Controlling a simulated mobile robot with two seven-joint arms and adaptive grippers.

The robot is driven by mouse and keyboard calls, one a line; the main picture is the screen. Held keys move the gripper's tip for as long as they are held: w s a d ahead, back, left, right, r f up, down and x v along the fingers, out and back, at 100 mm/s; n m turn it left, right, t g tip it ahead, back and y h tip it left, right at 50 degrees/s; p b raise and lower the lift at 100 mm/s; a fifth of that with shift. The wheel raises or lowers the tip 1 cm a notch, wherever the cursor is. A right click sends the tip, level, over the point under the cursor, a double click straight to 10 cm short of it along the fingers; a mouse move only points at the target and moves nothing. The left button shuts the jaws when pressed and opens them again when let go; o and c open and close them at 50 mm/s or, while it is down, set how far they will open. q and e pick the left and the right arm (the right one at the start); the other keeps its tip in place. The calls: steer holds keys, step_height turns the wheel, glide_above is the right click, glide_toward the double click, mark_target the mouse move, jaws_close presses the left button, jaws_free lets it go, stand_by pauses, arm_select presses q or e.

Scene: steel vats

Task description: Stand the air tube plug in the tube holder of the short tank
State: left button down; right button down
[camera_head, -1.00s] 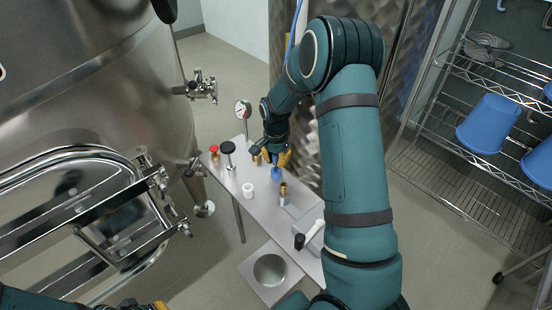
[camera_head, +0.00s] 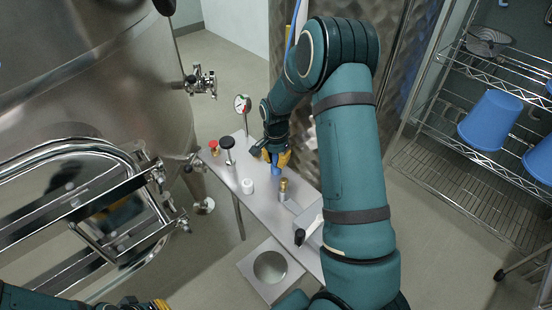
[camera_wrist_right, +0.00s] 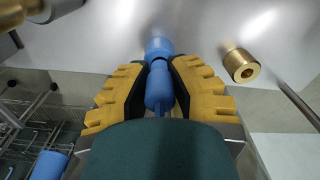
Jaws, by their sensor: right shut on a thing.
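The blue plug (camera_head: 276,170) is low over or on the steel bench plate (camera_head: 234,202); contact is unclear. My right gripper (camera_head: 277,159) is shut around it from above. In the right wrist view the blue plug (camera_wrist_right: 159,90) lies between the yellow finger pads of my right gripper (camera_wrist_right: 159,68), its far end near the steel surface. A brass fitting (camera_head: 283,186) stands just in front of the plug; its open hole shows in the right wrist view (camera_wrist_right: 241,65). I cannot tell which fitting is the tube holder. My left gripper (camera_head: 158,304) is cut off at the bottom edge.
A white cap (camera_head: 247,186), a black knob (camera_head: 227,143) and a red knob (camera_head: 213,145) stand on the plate's left part. A pressure gauge (camera_head: 242,103) rises behind. A large steel vat (camera_head: 85,85) fills the left. A wire shelf with blue buckets (camera_head: 490,119) stands right.

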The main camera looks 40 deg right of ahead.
steer(key=shift+f, duration=0.2)
steer(key=c, duration=0.9)
jaws_free()
steer(key=shift+r, duration=0.1)
step_height(320, 180, up, 12)
steer(key=shift+f, duration=0.1)
